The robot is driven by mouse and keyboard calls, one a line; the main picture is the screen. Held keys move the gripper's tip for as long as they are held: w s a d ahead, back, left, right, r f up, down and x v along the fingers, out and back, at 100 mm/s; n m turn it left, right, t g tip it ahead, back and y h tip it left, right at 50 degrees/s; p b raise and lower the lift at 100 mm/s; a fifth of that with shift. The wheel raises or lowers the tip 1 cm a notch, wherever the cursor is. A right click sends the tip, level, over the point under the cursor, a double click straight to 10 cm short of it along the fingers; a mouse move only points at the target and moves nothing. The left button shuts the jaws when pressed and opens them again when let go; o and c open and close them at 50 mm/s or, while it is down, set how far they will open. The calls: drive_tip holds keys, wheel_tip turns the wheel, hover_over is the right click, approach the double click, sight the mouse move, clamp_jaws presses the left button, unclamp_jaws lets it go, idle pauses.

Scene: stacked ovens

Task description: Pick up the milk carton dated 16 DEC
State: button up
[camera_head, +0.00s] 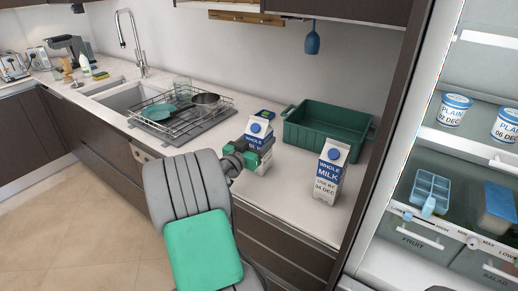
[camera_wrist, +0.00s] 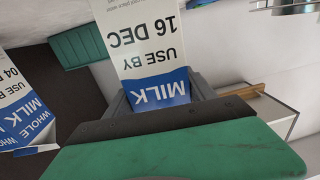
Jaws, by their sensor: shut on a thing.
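A white and blue milk carton, its label reading USE BY 16 DEC upside down, fills the middle of the wrist view (camera_wrist: 150,40). In the head view a milk carton (camera_head: 257,129) with a blue cap is at my gripper (camera_head: 252,160), partly covered by it. My gripper, also in the wrist view (camera_wrist: 160,95), is shut on the 16 DEC carton, with a finger on each side. I cannot tell whether its base touches the counter. A second carton, dated 04 DEC (camera_head: 330,172), stands upright to the right, apart from my gripper; it also shows in the wrist view (camera_wrist: 22,110).
A green crate (camera_head: 325,140) stands behind the cartons. A dish rack (camera_head: 185,120) is to the left by the sink. An open fridge (camera_head: 470,130) with tubs is at the right. Counter between the cartons is clear.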

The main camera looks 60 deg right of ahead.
clamp_jaws()
drive_tip(key=shift+r, duration=0.15)
